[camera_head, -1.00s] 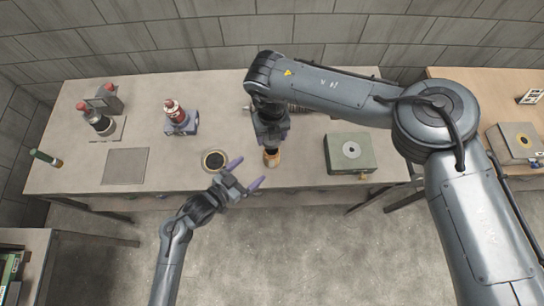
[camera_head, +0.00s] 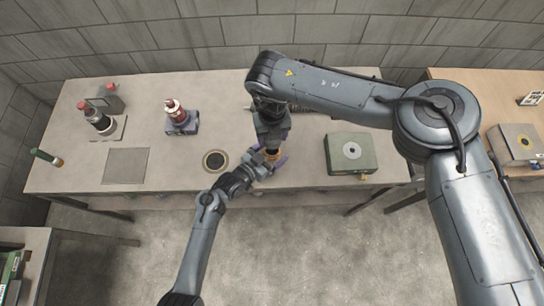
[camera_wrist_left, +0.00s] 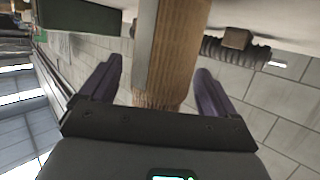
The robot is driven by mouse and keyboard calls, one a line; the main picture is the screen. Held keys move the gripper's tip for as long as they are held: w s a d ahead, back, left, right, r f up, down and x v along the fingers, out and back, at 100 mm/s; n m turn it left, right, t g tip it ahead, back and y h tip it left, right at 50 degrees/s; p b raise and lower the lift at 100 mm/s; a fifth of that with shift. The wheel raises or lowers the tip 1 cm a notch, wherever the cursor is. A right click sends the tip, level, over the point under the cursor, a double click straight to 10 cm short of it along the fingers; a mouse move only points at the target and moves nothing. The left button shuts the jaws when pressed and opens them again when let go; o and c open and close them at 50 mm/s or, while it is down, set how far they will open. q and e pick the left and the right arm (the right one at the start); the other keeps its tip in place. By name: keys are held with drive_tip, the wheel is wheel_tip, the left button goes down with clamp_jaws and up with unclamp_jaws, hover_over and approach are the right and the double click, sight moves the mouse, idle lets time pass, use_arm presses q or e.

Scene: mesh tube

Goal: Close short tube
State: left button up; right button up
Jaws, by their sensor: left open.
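A tan, mesh-textured tube (camera_wrist_left: 172,50) shows in the left wrist view, between the fingers of my left gripper (camera_head: 269,160). Both purple fingers stand apart, one on each side of it, with a gap showing on both sides. In the head view the tube's end (camera_head: 272,155) is mostly covered by my grippers, below my right gripper (camera_head: 272,130) at the table's front edge. My right gripper points down over the tube; its jaws are too hidden to tell whether they are shut on it. The tube's upper part is out of view.
A green-grey box (camera_head: 350,153) stands right of the grippers. A round dark disc (camera_head: 215,161) lies to the left. A red-topped device (camera_head: 178,117) and a flat grey plate (camera_head: 125,166) are farther left. A ribbed dark part (camera_wrist_left: 235,52) shows near the tube.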

idle(0.3)
use_arm(q)
drive_tip(key=c, duration=1.5)
drive_tip(key=shift+c, duration=0.2)
use_arm(e)
drive_tip(key=shift+f, duration=2.5)
drive_tip(key=shift+f, duration=0.15)
drive_tip(key=shift+f, duration=0.6)
use_arm(q)
drive_tip(key=shift+d, duration=0.1)
use_arm(e)
drive_tip(key=shift+f, duration=0.15)
